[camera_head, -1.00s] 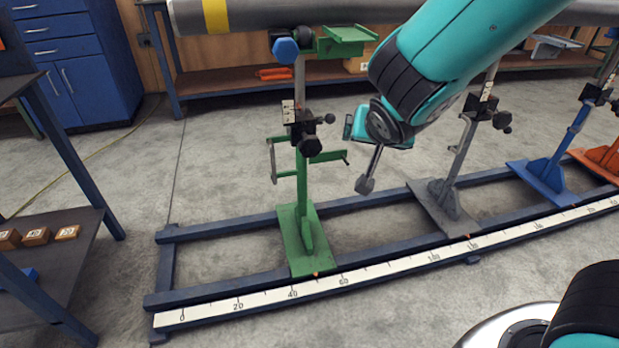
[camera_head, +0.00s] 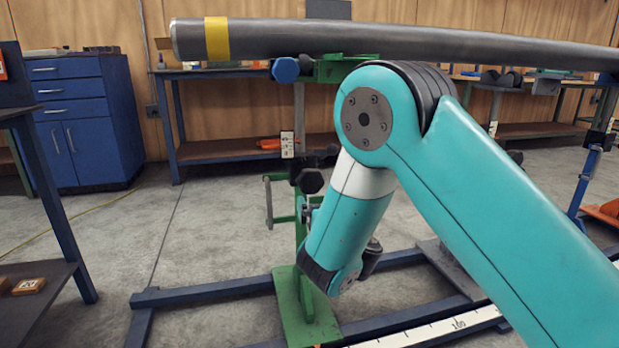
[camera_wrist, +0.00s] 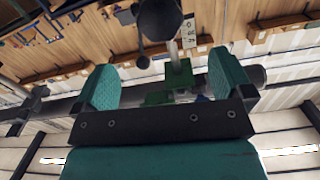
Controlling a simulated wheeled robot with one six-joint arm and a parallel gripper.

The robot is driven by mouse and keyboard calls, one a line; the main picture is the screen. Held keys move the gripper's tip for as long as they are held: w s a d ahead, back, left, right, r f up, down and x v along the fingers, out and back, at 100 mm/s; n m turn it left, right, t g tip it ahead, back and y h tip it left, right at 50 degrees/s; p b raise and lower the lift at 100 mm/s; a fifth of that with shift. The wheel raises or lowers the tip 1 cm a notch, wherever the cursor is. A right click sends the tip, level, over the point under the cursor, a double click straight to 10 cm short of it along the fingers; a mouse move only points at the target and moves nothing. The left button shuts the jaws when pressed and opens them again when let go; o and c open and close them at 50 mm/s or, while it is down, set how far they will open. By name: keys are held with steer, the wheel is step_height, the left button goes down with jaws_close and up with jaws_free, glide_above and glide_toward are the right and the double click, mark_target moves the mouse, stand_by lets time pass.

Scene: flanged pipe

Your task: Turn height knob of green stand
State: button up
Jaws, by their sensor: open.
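The green stand (camera_head: 308,322) stands on the blue floor rail, its post partly hidden by my arm. A dark knob (camera_head: 311,181) sits on the clamp partway up the post, beside a small white scale (camera_head: 287,144). A blue knob (camera_head: 286,70) is at the stand's top, by the green pipe support (camera_head: 340,68). In the wrist view my gripper (camera_wrist: 164,70) is open, its two teal fingers wide apart with nothing gripped. A dark round knob (camera_wrist: 160,16) shows beyond the fingertips, at the top edge. In the head view my arm hides the fingers.
A long grey pipe (camera_head: 420,43) with a yellow band (camera_head: 217,38) runs above the stand. A blue stand (camera_head: 588,165) is at the right. A blue cabinet (camera_head: 80,125) and a dark table (camera_head: 30,300) are at the left. Floor left of the stand is clear.

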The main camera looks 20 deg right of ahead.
mark_target(312, 185)
steer(key=w+p, duration=0.2)
steer(key=w, duration=1.1)
steer(key=shift+w+p, duration=0.2)
steer(key=shift+p, duration=0.15)
steer(key=shift+c, duration=0.2)
steer(key=c, duration=0.9)
